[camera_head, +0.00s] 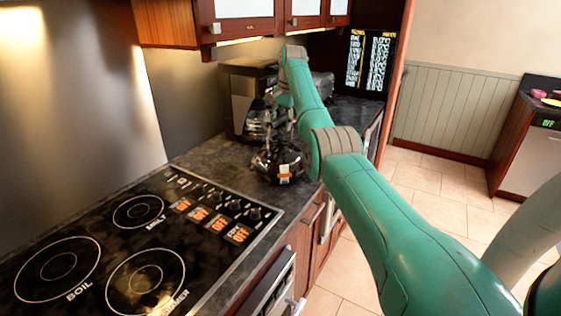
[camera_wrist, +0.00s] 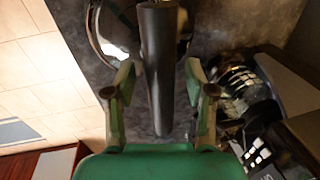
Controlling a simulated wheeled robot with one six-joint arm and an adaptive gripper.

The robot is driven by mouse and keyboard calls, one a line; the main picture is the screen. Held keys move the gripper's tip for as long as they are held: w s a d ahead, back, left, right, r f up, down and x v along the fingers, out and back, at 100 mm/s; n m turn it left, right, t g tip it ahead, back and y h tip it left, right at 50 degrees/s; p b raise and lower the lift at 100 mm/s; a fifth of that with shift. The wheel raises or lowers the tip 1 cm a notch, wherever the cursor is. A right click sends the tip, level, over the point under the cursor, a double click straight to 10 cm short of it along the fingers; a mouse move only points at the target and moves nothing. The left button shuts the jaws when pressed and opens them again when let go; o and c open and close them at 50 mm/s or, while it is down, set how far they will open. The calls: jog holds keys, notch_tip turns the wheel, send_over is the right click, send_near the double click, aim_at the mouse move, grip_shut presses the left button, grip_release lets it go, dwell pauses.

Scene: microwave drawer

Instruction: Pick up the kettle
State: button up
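The kettle (camera_head: 284,168) is dark and glossy, with an orange and white mark on its side. It stands on the dark counter right of the stove, partly behind my arm. In the wrist view its round shiny body (camera_wrist: 113,40) shows at the top, behind a thick black handle (camera_wrist: 159,75). My gripper (camera_wrist: 160,78) is open, with one finger on each side of the handle. Gaps show between the handle and both fingers. In the head view my gripper is above the kettle, and its fingers are hard to make out.
A coffee maker (camera_head: 245,100) stands close behind the kettle; its glass pot (camera_wrist: 238,88) shows at the right in the wrist view. The stove (camera_head: 130,250) lies to the left. Upper cabinets (camera_head: 245,20) hang above. Tiled floor (camera_head: 430,185) is open at the right.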

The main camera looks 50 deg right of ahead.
grip_shut()
jog(key=shift+r, duration=0.15)
